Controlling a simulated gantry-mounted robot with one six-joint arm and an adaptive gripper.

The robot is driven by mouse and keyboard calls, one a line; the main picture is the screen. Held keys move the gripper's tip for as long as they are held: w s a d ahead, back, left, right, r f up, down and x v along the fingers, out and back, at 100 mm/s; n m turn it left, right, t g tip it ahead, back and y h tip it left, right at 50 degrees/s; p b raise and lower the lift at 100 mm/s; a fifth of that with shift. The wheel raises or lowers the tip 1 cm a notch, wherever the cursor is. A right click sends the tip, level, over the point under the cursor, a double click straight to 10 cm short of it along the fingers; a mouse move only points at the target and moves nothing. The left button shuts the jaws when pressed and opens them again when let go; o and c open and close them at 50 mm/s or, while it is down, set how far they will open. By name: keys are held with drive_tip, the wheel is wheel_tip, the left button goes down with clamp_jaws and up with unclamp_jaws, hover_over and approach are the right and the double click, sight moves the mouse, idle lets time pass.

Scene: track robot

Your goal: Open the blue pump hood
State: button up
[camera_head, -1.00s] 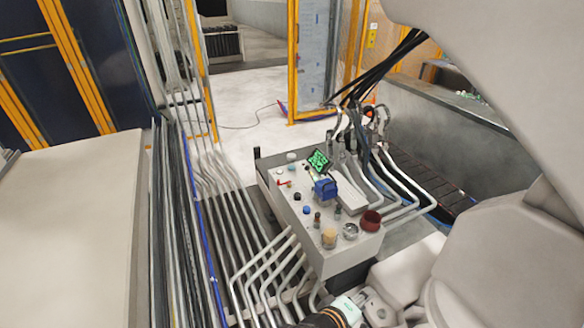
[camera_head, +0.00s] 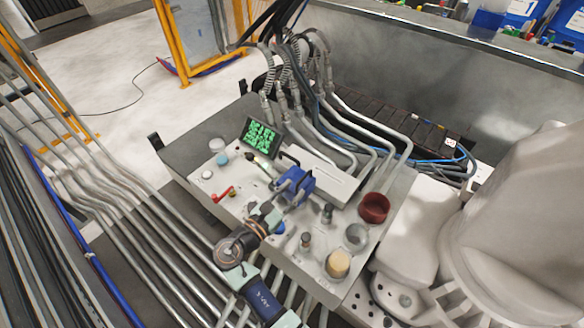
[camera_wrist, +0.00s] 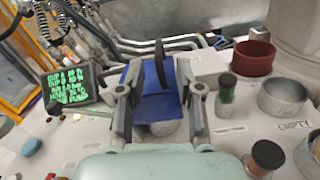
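The blue pump hood (camera_head: 296,184) sits in the middle of the grey control panel (camera_head: 185,163). A thin dark upright piece stands at it. In the wrist view the blue hood (camera_wrist: 148,78) shows between the two fingers, with a grey round part below it. My gripper (camera_head: 272,207) is over the panel, close to the hood's near side. In the wrist view my gripper (camera_wrist: 160,98) is open, with one finger at each side of the hood. I cannot tell whether the fingers touch it.
A green-text screen (camera_head: 260,137) stands left of the hood. A red lever (camera_head: 223,194) lies left. Pipes and cables surround the panel.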

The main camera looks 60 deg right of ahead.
sight(309, 172)
drive_tip(key=d, duration=0.2)
drive_tip(key=s+d+b, duration=0.1)
drive_tip(key=d, duration=0.2)
drive_tip(key=d+b, duration=0.1)
drive_tip(key=d, duration=0.1)
drive_tip(key=shift+s+d, duration=0.15)
drive_tip(key=shift+d, duration=0.1)
clamp_jaws()
